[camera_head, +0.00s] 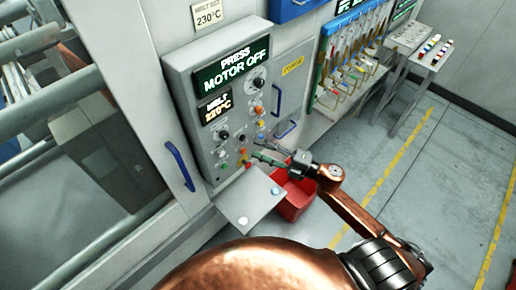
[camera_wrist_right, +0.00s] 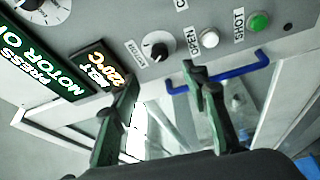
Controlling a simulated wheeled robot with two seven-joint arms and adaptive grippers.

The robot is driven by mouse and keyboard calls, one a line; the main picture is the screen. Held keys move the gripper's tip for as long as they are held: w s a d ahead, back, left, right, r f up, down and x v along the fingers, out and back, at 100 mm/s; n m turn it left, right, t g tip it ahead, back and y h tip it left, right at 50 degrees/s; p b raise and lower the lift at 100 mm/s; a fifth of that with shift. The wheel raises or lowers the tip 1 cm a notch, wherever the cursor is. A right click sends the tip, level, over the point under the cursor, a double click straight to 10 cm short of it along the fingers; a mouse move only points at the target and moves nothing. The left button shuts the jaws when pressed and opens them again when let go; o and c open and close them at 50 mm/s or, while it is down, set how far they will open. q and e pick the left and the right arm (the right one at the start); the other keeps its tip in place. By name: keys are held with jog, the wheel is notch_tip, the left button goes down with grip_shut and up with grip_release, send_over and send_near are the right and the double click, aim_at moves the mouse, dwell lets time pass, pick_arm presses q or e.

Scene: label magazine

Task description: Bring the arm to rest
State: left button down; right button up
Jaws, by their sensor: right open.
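My right gripper (camera_head: 256,158) is in front of the lower part of the grey control panel (camera_head: 197,135), its arm coming in from the lower right. In the wrist view the same gripper (camera_wrist_right: 162,80) has its two dark green fingers apart, with nothing between them. Close ahead of the fingers are a black motor knob (camera_wrist_right: 157,47), a white button (camera_wrist_right: 209,39) and a green button (camera_wrist_right: 259,22). I cannot tell whether a finger touches the panel. The panel's display (camera_head: 232,68) reads "PRESS MOTOR OFF". My left gripper is not in view.
A small grey shelf (camera_head: 247,207) juts out below the panel, with a red bin (camera_head: 296,203) under the right gripper. A blue door handle (camera_head: 180,166) is to the left. A rack of coloured hanging items (camera_head: 345,65) stands at the back. The floor at right (camera_head: 450,150) is clear.

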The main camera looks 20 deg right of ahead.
dwell(0.3)
jog(key=w+d+f+m+h+b, duration=0.1)
jog(key=d+f+m+h+b, duration=0.4)
jog(key=f, duration=1.3)
jog(key=w+d+f+m+h+b, duration=0.1)
jog(key=d+f+m+h, duration=0.4)
jog(key=d+f+m, duration=0.9)
jog(key=s+f+n+g+h+b, duration=0.1)
jog(key=s+f, duration=0.3)
jog(key=f, duration=0.6)
jog(key=s+f+n+g+h+b, duration=0.1)
jog(key=s+f+n+b, duration=0.15)
jog(key=f, duration=0.85)
jog(key=s+a+f+m+g+h+b, duration=0.1)
jog(key=s+f+m+g+b, duration=0.15)
jog(key=s+f, duration=0.85)
jog(key=s+a+f+m+g+b, duration=0.1)
jog(key=s+f+m+g, duration=0.2)
jog(key=s+f, duration=0.7)
jog(key=s+a+f+m+g+b, duration=0.1)
jog(key=s+a+f+g, duration=0.1)
jog(key=s+a+f, duration=0.2)
jog(key=s+a+f+m+g+b, duration=0.1)
jog(key=s+a+f, duration=0.4)
jog(key=s+f, duration=0.6)
jog(key=s+g+b, duration=0.1)
jog(key=s+g, duration=0.1)
jog(key=s, duration=0.3)
jog(key=shift+s+m, duration=0.3)
jog(key=shift+s, duration=0.1)
